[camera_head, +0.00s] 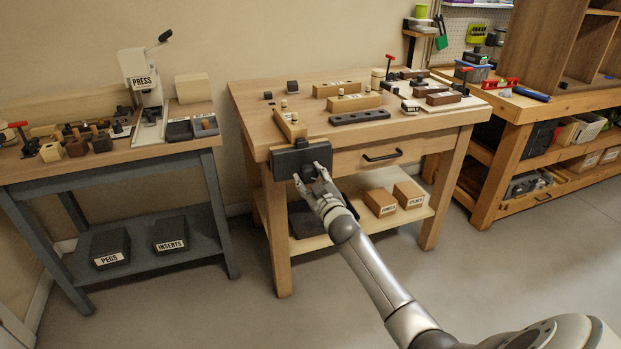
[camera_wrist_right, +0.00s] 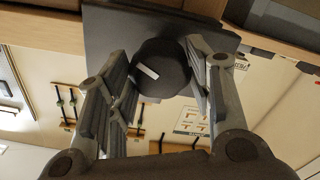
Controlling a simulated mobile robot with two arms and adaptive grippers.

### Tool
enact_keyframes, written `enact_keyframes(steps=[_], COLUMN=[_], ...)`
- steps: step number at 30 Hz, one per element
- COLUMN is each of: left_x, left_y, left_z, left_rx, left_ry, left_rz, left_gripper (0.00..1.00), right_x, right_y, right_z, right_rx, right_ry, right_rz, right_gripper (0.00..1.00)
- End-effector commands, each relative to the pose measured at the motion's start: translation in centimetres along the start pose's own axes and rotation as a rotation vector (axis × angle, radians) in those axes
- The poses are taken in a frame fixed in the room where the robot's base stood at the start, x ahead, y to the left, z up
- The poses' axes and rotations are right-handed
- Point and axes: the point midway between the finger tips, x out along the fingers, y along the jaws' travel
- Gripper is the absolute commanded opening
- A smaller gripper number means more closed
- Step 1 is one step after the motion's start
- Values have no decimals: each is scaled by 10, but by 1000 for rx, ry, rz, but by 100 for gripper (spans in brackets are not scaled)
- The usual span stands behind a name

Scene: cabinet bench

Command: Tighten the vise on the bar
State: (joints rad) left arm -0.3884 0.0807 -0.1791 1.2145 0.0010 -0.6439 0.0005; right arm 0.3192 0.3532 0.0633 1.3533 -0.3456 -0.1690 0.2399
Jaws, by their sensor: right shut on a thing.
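The vise, with a dark front jaw (camera_head: 290,161), is mounted at the front left corner of the middle wooden bench. In the wrist view its dark plate (camera_wrist_right: 112,42) spans the top, with a round dark knob (camera_wrist_right: 160,72) bearing a white mark in front. My right gripper (camera_head: 312,180) reaches the vise's front face; its fingers (camera_wrist_right: 166,85) are shut on the knob, one on each side. A light wooden piece (camera_head: 290,127) extends back from the vise; I cannot tell whether it is the bar. The gap between the jaws is hidden. My left gripper is not in view.
The bench top (camera_head: 258,118) also holds wooden blocks and a dark strip with holes (camera_head: 360,117). A drawer handle (camera_head: 382,156) juts out right of the vise. A press (camera_head: 143,85) stands on the left bench. Open floor (camera_head: 235,312) lies in front.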

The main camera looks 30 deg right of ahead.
Motion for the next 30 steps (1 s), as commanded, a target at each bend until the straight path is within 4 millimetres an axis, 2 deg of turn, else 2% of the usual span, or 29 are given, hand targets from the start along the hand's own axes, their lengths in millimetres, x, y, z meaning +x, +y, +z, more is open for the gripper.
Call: enact_keyframes(steps=[17, 25, 30], left_x=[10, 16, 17], left_y=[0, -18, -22], left_z=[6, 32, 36], left_rx=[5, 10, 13], left_ry=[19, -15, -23], left_rz=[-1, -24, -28], left_gripper=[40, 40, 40], right_x=[1, 1, 1], right_y=[0, 0, 0], right_z=[0, 1, 1], right_rx=[206, 268, 271], right_ry=[-2, -2, -2], right_rz=[0, 0, 0], right_gripper=[26, 26, 26])
